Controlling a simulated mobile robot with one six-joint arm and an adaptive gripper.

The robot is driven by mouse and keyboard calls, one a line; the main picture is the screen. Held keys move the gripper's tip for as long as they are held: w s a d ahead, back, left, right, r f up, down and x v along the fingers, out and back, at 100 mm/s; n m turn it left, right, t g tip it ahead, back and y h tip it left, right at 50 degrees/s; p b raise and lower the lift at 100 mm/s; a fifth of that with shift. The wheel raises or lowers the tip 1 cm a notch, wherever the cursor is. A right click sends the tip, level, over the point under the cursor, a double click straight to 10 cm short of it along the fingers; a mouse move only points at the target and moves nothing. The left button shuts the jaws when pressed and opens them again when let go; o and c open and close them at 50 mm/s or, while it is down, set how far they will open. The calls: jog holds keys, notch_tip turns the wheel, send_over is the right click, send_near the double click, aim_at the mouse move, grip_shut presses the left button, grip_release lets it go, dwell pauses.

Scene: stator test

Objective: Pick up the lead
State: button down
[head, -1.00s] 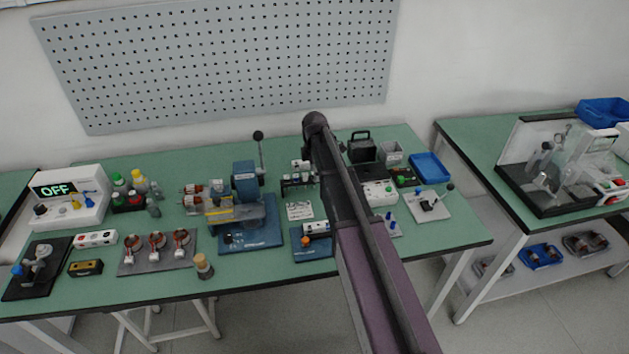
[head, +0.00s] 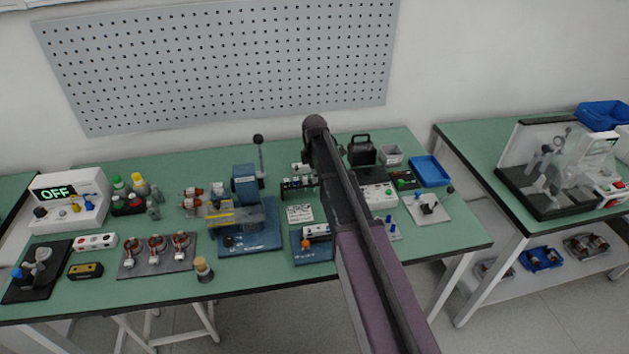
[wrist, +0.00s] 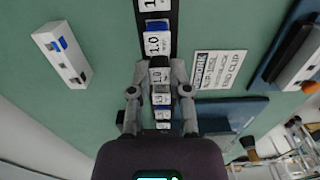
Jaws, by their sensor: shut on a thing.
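In the wrist view my gripper (wrist: 163,76) has its two fingers closed on either side of a small white-and-grey block marked 1.0, which I take as the lead (wrist: 160,88). The block lies in line with a dark rack (wrist: 172,20) of similar white blocks with printed labels. Whether it is clear of the rack I cannot tell. In the head view the rack (head: 298,187) shows left of my arm, and my arm hides the gripper and the held block.
A white label card (wrist: 216,70) and a blue base plate (wrist: 232,112) lie right of the fingers. A white block with dark sockets (wrist: 62,55) lies to the left. The green bench (head: 120,286) is crowded, with a blue tray (head: 430,170) at the right.

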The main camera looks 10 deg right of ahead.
jog(key=shift+r, duration=0.1)
notch_tip(320, 180, up, 10)
jog(key=p, duration=1)
dwell(1.0)
